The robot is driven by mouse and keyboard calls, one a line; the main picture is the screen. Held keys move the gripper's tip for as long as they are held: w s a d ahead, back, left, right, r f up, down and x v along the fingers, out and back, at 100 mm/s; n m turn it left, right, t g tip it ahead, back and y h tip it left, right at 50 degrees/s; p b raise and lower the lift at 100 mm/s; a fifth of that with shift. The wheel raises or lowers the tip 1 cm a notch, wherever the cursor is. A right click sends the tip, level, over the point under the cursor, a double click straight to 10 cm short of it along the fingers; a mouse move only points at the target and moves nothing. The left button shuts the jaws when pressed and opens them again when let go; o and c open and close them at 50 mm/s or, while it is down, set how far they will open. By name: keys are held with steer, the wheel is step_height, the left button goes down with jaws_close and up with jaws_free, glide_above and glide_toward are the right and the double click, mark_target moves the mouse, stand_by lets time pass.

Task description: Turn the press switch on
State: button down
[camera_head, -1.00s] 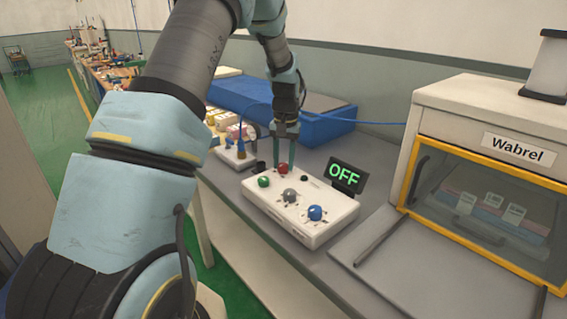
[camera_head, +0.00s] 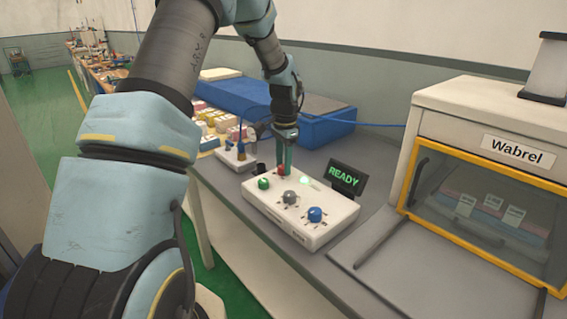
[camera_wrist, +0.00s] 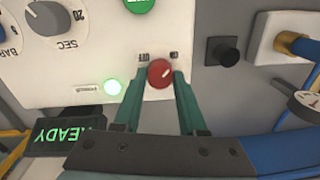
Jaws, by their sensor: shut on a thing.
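The white control box (camera_head: 300,232) stands on the grey bench. Its red rotary knob (camera_wrist: 160,73) sits between the teal fingertips of my gripper (camera_wrist: 163,82), which are shut on it; the knob also shows partly behind the fingers in the head view (camera_head: 281,170). A small indicator lamp (camera_wrist: 113,87) beside the knob glows green. The display (camera_head: 345,178) behind the box reads READY in green; it appears upside down in the wrist view (camera_wrist: 68,134). The box also bears a green button (camera_head: 263,183), a grey knob (camera_head: 290,197) and a blue knob (camera_head: 315,214).
The Wabrel machine (camera_head: 480,116) with a yellow-framed window stands to the right. A smaller white device (camera_head: 236,156) and a blue slab (camera_head: 310,130) lie behind the box. A black plug-like part (camera_wrist: 223,52) stands close beside the box.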

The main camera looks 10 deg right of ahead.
steer(key=shift+m, duration=0.3)
stand_by(0.4)
steer(key=shift+c, duration=2.3)
jaws_free()
step_height(320, 180, up, 11)
steer(key=b, duration=0.2)
steer(key=shift+s, duration=0.2)
steer(key=s+a+f+n, duration=0.3)
steer(key=s+a+n, duration=0.3)
steer(key=s+a, duration=0.4)
steer(key=s+a+f+n+t, duration=0.1)
steer(key=s+a+f+n, duration=0.2)
steer(key=s+a+n, duration=0.4)
steer(key=s+a, duration=0.2)
steer(key=a, duration=0.3)
steer(key=shift+s+a+n, duration=0.25)
steer(key=shift+s+n, duration=0.05)
steer(key=shift+s, duration=0.05)
